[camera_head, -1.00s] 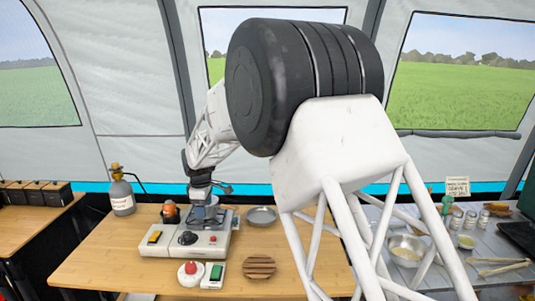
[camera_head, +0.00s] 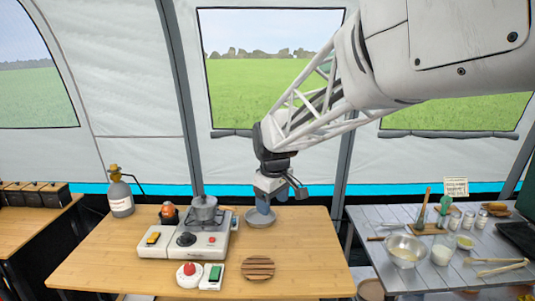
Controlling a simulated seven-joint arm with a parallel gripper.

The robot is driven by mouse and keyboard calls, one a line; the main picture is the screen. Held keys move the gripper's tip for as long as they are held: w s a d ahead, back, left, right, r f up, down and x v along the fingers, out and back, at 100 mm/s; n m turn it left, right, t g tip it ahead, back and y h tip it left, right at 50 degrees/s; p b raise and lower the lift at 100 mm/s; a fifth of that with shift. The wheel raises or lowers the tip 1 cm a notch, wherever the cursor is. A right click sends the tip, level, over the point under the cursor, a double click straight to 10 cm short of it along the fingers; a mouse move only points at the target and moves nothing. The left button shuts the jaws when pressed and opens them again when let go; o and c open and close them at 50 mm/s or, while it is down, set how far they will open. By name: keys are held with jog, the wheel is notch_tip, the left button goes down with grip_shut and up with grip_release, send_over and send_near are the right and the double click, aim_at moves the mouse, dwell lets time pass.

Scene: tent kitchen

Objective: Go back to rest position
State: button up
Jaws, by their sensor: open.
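My gripper (camera_head: 262,214) points down over the rear middle of the wooden table, just right of the stove. It is open, and I see nothing held in it. It hangs over a shallow grey metal dish (camera_head: 261,224) and hides part of it. I cannot tell whether the fingers touch the dish.
A gas bottle (camera_head: 120,197) stands at the table's back left. A red-topped timer (camera_head: 189,269), a green-screened device (camera_head: 215,275) and a slatted wooden trivet (camera_head: 257,268) lie in front. A metal side table (camera_head: 395,222) holds bowls and jars. The wooden table's right front (camera_head: 315,260) is clear.

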jog(key=s+d+f+m, duration=0.1)
jog(key=s+d+m, duration=0.2)
jog(key=s, duration=0.8)
jog(key=s+d+f+m, duration=0.1)
jog(key=s+d+m, duration=0.2)
jog(key=s+d, duration=0.5)
jog(key=s+d+m+t, duration=0.1)
jog(key=s+d+m, duration=0.3)
jog(key=s, duration=0.9)
jog(key=shift+s+d+f, duration=0.4)
jog(key=shift+d, duration=0.65)
